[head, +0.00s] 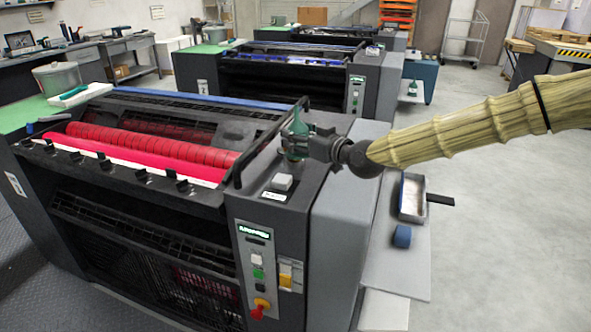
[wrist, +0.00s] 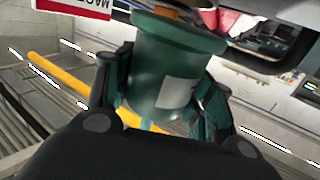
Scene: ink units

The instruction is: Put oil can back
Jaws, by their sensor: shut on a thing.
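The green oil can (head: 296,128) has a thin spout pointing up and is over the right end of the near printing press in the head view. I cannot tell whether its base touches the press top. My gripper (head: 310,148) is shut on the oil can from the right. In the wrist view the can's green body (wrist: 168,70), with a pale label, sits between the two fingers of my gripper (wrist: 160,100). The fingers hide part of its sides.
The near press (head: 330,185) has red rollers (head: 150,143) and a small grey block (head: 282,182) on its right end. A side shelf (head: 408,275) holds a tray (head: 412,198) and a blue cylinder (head: 402,236). A similar green can (head: 412,89) stands farther back.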

